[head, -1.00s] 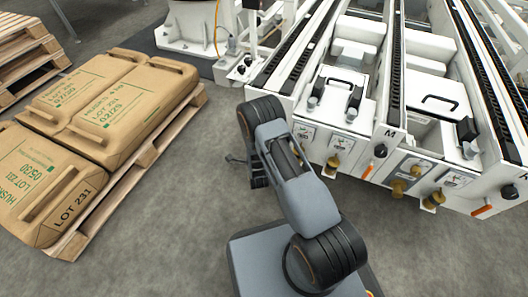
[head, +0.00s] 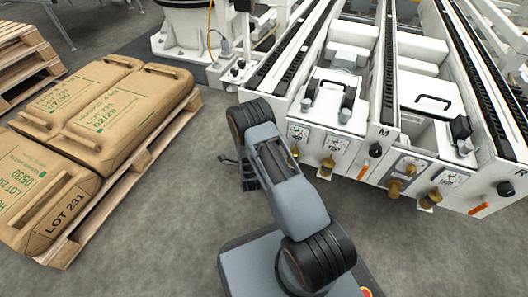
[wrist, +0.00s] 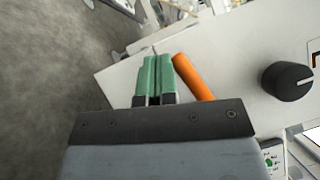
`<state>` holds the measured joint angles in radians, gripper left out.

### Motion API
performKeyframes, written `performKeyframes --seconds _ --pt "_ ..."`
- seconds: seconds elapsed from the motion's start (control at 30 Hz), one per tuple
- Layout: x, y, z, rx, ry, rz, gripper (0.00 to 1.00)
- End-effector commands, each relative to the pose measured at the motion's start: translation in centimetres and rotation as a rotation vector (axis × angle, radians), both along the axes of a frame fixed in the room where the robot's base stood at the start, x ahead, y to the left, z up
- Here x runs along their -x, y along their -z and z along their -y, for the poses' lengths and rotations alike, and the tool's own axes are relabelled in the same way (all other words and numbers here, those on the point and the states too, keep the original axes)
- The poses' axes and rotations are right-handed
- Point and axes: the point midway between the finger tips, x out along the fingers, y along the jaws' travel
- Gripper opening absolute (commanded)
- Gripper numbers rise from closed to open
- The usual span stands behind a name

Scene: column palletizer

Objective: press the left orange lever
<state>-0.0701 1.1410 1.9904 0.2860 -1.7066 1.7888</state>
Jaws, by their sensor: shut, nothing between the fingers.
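An orange lever (wrist: 195,77) sticks out from a white panel in the wrist view, beside a round black knob (wrist: 288,81). My gripper (wrist: 154,56) has its two green fingers together, with nothing between them. The fingers lie just left of the lever in the picture; I cannot tell whether they touch it. In the head view my arm covers the left end of the machine front, so this lever is hidden there. Two other orange levers show in the head view, one under the M mark (head: 363,170) and one near the R mark (head: 479,209).
The white machine front (head: 340,165) carries gauges, brass fittings and black knobs. A pallet (head: 128,190) with brown sacks (head: 130,110) stands at the left. Grey floor (head: 170,255) is clear between the pallet and my base.

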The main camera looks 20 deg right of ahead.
Motion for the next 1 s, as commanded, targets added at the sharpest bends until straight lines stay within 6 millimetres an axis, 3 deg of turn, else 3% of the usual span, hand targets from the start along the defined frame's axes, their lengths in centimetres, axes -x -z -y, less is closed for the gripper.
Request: performKeyframes --seconds 0.17,0.37,0.7,1.0 --pt "0.1 0.7 0.0 0.000 0.000 -0.002 0.00" --pt "0.8 3.7 0.0 0.000 -0.002 -0.005 0.00" --pt "5.2 7.1 -3.0 0.000 -0.003 -0.003 0.00" --pt "7.4 8.9 -4.5 0.000 0.000 0.000 0.00"
